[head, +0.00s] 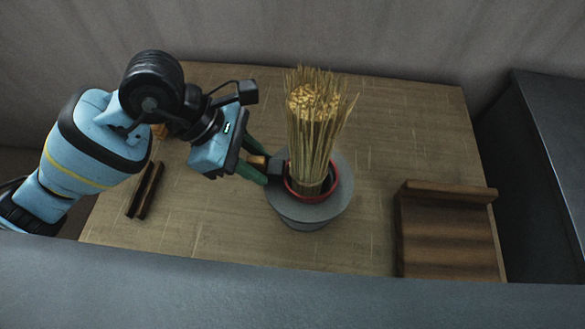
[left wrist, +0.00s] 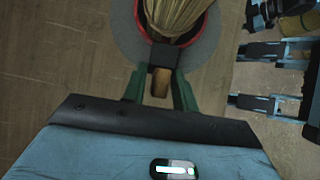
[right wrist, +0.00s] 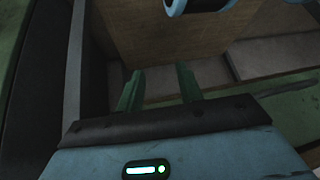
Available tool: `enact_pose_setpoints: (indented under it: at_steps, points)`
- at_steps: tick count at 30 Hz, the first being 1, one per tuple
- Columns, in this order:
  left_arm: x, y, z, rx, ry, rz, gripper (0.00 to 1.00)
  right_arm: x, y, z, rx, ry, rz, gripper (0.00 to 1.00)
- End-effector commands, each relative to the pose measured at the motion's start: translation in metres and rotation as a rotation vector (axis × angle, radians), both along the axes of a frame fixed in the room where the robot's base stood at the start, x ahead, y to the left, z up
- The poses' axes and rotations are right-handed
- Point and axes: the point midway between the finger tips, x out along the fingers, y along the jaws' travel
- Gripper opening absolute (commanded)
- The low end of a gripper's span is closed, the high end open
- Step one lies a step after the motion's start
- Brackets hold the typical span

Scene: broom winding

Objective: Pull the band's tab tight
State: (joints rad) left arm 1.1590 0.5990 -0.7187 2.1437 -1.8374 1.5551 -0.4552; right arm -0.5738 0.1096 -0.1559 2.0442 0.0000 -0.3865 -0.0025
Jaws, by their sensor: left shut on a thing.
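The straw bundle (head: 318,140) stands upright in a round grey stand (head: 335,200). A red ring (head: 312,199) surrounds its foot; I cannot tell whether this is the band or the stand's rim. A black block (head: 278,171) sits at the bundle's left side, with a brown tab (left wrist: 161,82) sticking out of it toward my left gripper. My left gripper (head: 268,164) is shut on the tab, one green finger on each side. My right gripper (right wrist: 158,88) is open and empty in the right wrist view, and out of the head view.
The wooden table (head: 390,130) is clear behind and right of the stand. Two dark sticks (head: 146,190) lie at the left. A brown wooden board with a raised edge (head: 448,235) lies at the right. A dark grey cabinet (head: 550,150) stands beyond the table's right edge.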

Motion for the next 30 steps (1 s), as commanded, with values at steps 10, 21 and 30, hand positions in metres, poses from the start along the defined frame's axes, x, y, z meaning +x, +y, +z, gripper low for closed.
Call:
enact_pose_setpoints:
  at_steps: [10, 21, 30]
  points:
    - [0.0, 0.003, 0.0, 0.001, 0.001, 0.001, 0.08, 0.003, 0.0, 0.0, 0.0, -0.006, 0.0, 0.36]
    - [0.001, 0.014, -0.001, 0.003, 0.001, 0.002, 0.08, 0.006, 0.0, -0.002, 0.0, -0.011, 0.0, 0.36]
    - [0.001, 0.022, -0.001, 0.006, 0.0, 0.004, 0.0, 0.002, 0.0, -0.004, -0.001, -0.002, 0.0, 0.36]
